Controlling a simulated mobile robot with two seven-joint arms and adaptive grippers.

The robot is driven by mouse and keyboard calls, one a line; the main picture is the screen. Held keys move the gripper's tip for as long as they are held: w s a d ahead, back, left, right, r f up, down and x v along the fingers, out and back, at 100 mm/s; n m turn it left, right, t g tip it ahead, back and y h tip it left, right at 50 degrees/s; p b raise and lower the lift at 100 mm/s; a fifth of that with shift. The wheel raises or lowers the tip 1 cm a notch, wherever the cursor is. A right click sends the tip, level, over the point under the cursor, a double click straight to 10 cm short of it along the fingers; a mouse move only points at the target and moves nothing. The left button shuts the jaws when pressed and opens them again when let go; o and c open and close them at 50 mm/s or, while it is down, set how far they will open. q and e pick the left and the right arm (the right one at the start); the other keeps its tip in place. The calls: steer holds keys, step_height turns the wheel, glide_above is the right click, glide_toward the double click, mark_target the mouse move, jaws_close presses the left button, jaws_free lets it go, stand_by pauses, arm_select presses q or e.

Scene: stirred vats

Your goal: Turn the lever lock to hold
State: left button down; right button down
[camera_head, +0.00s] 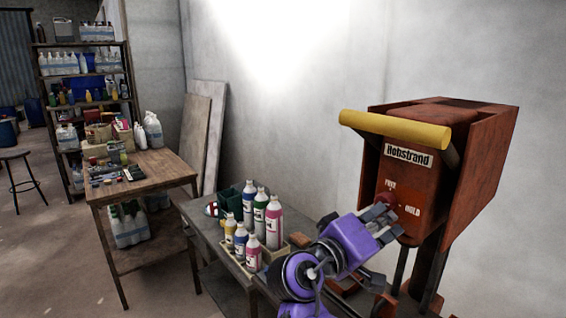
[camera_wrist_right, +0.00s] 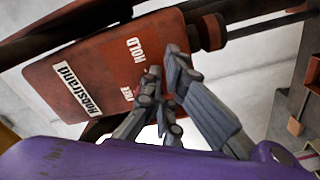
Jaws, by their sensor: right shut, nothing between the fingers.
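My left gripper is not in view.
A yellow bar handle (camera_head: 395,130) spans the machine's top front. A grey bench (camera_head: 208,232) with several coloured bottles (camera_head: 274,222) stands left of my right arm. A wooden table (camera_head: 150,172) and a loaded shelf (camera_head: 85,85) stand farther left.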

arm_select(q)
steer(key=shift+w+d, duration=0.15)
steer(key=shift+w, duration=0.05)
arm_select(e)
steer(key=shift+f, duration=0.1)
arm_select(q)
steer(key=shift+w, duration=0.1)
arm_select(e)
steer(key=shift+s+d+f, duration=0.15)
steer(key=shift+s+f, duration=0.1)
steer(key=shift+s+a, duration=0.3)
steer(key=shift+a, duration=0.05)
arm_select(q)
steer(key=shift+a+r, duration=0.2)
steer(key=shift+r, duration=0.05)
arm_select(e)
steer(key=v, duration=0.5)
